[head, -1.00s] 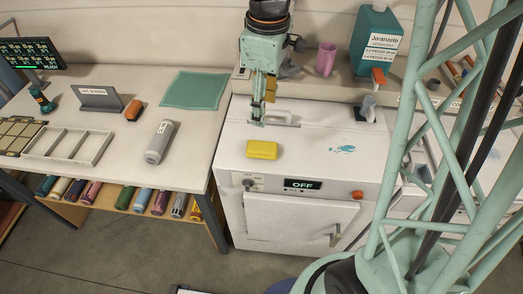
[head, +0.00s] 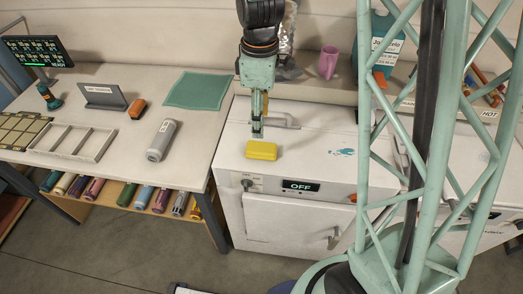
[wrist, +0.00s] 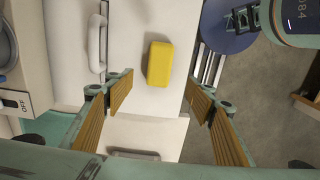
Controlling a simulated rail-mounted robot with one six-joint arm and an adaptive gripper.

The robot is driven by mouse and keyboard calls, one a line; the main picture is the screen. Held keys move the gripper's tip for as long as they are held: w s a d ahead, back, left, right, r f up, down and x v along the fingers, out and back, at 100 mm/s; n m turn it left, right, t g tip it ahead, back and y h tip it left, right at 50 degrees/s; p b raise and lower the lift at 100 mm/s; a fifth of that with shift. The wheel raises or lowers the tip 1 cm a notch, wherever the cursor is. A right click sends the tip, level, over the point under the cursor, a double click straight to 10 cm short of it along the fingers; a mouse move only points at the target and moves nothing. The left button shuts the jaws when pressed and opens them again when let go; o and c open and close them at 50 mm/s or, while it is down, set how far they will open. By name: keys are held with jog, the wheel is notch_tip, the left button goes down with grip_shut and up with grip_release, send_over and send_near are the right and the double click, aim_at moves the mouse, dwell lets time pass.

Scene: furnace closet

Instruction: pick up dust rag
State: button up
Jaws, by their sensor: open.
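A yellow rounded block, perhaps the folded dust rag (head: 261,151), lies on the white top of the furnace cabinet near its front edge. It also shows in the wrist view (wrist: 159,64), between and beyond the fingertips. My gripper (head: 258,130) is just behind and above it, pointing down, apart from it. In the wrist view my gripper (wrist: 161,95) is open, with wood-coloured pads wide apart and nothing between them. A flat teal cloth (head: 199,90) lies on the bench to the left; I cannot tell for sure which one is the rag.
A raised handle (head: 285,122) on the furnace cabinet top (head: 310,135) is close behind my gripper. The bench holds a grey bottle (head: 161,140), an orange item (head: 138,108) and a metal rack (head: 75,141). A pink cup (head: 328,65) stands behind. My lattice column blocks the right side.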

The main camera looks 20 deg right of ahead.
aim_at(262, 147)
jog(key=shift+f, duration=4.3)
jog(key=shift+f, duration=0.1)
jog(key=shift+d+f, duration=0.2)
jog(key=shift+f, duration=2.3)
jog(key=c, duration=1)
